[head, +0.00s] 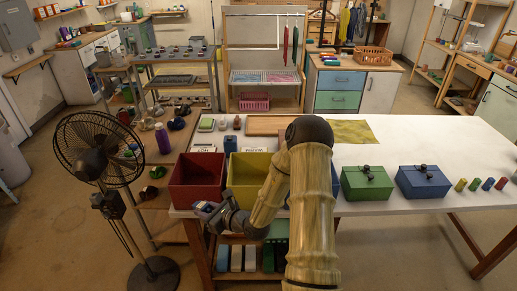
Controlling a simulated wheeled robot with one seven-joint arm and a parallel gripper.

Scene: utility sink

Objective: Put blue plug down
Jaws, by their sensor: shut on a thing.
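My gripper (205,213) is at the front edge of the white table, in front of the red bin and the yellow bin, pointing left. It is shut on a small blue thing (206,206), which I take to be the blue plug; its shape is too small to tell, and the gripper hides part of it. It appears held near the bins' front walls, and I cannot tell whether it touches anything. My arm hides part of the table and of the bins behind it.
The red bin (197,182) and yellow bin (247,177) stand at the table's left front. A green box (366,184), a blue box (423,182) and several small colored pieces stand on the right. A black fan (98,150) stands left. The white tabletop (430,140) is clear at back right.

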